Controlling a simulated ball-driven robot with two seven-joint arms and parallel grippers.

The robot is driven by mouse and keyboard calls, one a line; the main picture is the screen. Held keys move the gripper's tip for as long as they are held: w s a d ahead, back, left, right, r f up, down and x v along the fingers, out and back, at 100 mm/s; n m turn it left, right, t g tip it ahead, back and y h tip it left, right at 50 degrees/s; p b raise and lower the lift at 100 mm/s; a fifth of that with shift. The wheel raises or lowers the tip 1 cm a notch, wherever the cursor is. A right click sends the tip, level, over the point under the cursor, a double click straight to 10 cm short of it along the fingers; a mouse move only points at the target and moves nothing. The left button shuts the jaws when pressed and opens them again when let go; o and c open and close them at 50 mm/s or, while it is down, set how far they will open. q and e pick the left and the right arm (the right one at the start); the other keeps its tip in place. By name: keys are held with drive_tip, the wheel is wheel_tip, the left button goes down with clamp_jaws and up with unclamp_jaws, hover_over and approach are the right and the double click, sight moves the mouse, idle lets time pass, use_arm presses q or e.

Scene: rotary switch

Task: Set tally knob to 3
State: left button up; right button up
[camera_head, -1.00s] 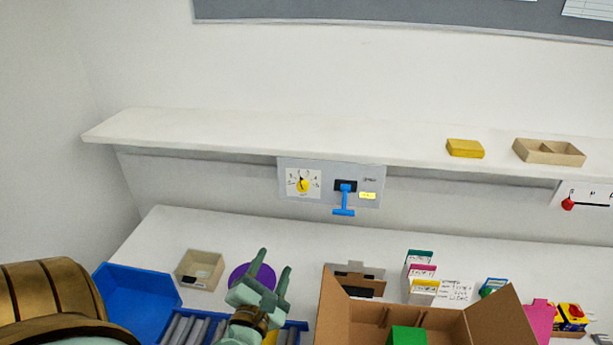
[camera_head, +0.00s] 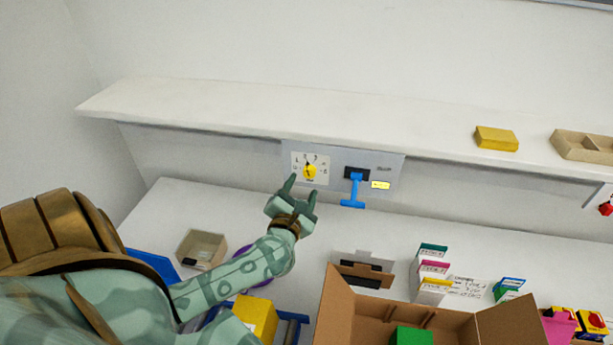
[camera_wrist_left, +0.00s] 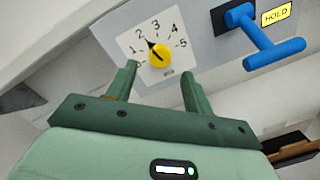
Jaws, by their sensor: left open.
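The tally knob (camera_head: 310,171) is a yellow round knob on a white dial plate, set in a grey panel under the shelf. In the left wrist view the knob (camera_wrist_left: 160,55) has digits 0 to 5 around it, and its black pointer aims up-left, at about the 2. My left gripper (camera_head: 302,186) is open and empty, just below and in front of the dial. In the left wrist view its two fingers (camera_wrist_left: 159,72) are spread below the knob, one to each side, with no visible contact. My right gripper is out of view.
A blue T-shaped lever (camera_head: 354,190) with a yellow HOLD label sits right of the dial. The white shelf (camera_head: 230,112) overhangs the panel. Below are a beige tray (camera_head: 201,250), an open cardboard box (camera_head: 455,325) and card stacks (camera_head: 433,267).

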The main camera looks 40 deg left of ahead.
sight(308, 174)
use_arm(q)
drive_tip(key=x, duration=0.3)
drive_tip(key=shift+w+a, duration=0.15)
drive_tip(key=shift+w, duration=0.25)
drive_tip(key=shift+w+a, duration=0.15)
drive_tip(key=shift+w, duration=0.15)
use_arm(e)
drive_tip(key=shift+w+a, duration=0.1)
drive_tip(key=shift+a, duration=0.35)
use_arm(q)
drive_tip(key=c, duration=1)
drive_tip(key=shift+o, duration=0.2)
drive_tip(key=shift+r+m+p, duration=0.1)
drive_tip(key=shift+m+p, duration=0.2)
drive_tip(key=shift+p, duration=0.2)
drive_tip(key=m+p, duration=0.2)
drive_tip(key=p, duration=0.1)
drive_tip(key=shift+r+m, duration=0.15)
drive_tip(key=shift+m, duration=0.15)
drive_tip(key=m+p, duration=0.2)
drive_tip(key=p, duration=0.1)
drive_tip(key=shift+g, duration=0.3)
drive_tip(key=shift+f+m+p, duration=0.2)
drive_tip(key=shift+m+p, duration=0.25)
drive_tip(key=shift+m, duration=0.45)
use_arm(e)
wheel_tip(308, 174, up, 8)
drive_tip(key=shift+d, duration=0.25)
